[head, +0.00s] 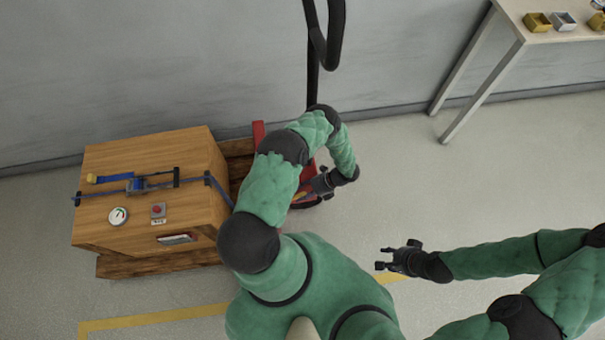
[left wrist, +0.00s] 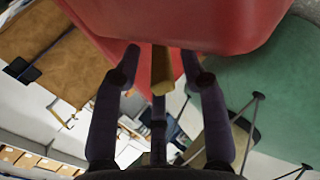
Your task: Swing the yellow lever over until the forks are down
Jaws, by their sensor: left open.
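The yellow lever (head: 300,195) is on the red pallet truck (head: 259,134), mostly hidden by my left arm in the head view. In the left wrist view the lever (left wrist: 162,72) points out below the red housing (left wrist: 185,20), between my open left fingers, with gaps on both sides. My left gripper (head: 312,190) is at the truck's body in the head view; its fingers (left wrist: 163,85) show clearly in the wrist view. My right gripper (head: 381,259) is open and empty above the floor. The forks are hidden under the pallet.
A wooden crate (head: 110,160) with a strap, gauge and red button stands on a pallet (head: 140,267) at left. The truck's black handle (head: 313,80) rises near the wall. A table (head: 560,35) with small bins stands at upper right. The floor at right is clear.

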